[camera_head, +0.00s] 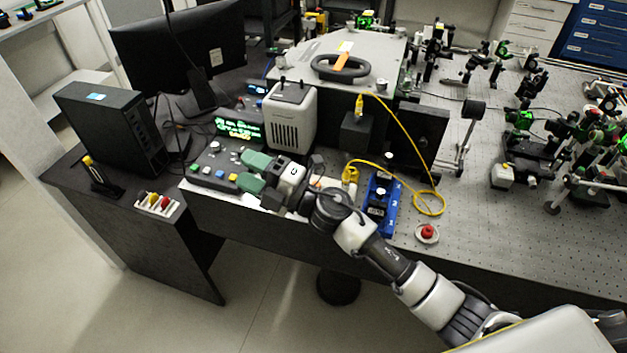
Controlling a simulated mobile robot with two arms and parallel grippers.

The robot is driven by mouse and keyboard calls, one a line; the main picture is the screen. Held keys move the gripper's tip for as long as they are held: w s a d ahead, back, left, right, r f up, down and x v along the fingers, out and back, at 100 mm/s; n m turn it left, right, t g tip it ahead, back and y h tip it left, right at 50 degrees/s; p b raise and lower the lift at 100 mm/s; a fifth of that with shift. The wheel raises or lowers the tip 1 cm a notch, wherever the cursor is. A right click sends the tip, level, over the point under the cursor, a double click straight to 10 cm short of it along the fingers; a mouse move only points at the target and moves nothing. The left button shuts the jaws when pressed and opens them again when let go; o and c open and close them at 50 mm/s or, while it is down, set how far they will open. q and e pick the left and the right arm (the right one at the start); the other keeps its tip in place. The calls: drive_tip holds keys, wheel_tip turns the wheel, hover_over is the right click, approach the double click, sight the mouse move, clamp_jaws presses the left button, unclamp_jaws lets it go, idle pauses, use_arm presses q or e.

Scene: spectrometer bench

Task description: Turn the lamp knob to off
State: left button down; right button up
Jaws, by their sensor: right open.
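My right gripper (251,172) has green fingertips that stand apart with nothing visible between them. It hangs over the right part of a grey control box (200,175) and hides some of its face. The box has a lit green display (238,128) and several coloured buttons. A small round knob (214,146) shows on its upper left, to the left of the fingers and apart from them. I cannot read its label or setting, so I cannot tell whether it is the lamp knob. My left gripper is not in view.
A white vented housing (291,118) stands just behind the gripper. A blue box (391,219), a yellow cable (419,150) and a red button (428,232) lie to the right. A monitor (180,50) and black computer case (115,128) stand at left.

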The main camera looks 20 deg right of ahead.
wheel_tip(320, 180, down, 4)
drive_tip(key=a+n+g+h, duration=0.1)
drive_tip(key=n+g+h, duration=0.5)
drive_tip(key=n+g, duration=0.75)
drive_tip(key=w+d+r+h, duration=0.1)
drive_tip(key=w+d+h, duration=0.2)
drive_tip(key=d+h, duration=0.35)
drive_tip(key=w+d+h, duration=0.3)
drive_tip(key=d+h, duration=0.1)
drive_tip(key=d, duration=0.5)
drive_tip(key=shift+t, duration=0.25)
wheel_tip(320, 180, down, 10)
drive_tip(key=p, duration=0.3)
drive_tip(key=shift+a, duration=0.15)
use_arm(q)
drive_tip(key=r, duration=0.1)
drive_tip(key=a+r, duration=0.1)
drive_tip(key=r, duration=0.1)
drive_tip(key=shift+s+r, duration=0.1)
use_arm(e)
clamp_jaws()
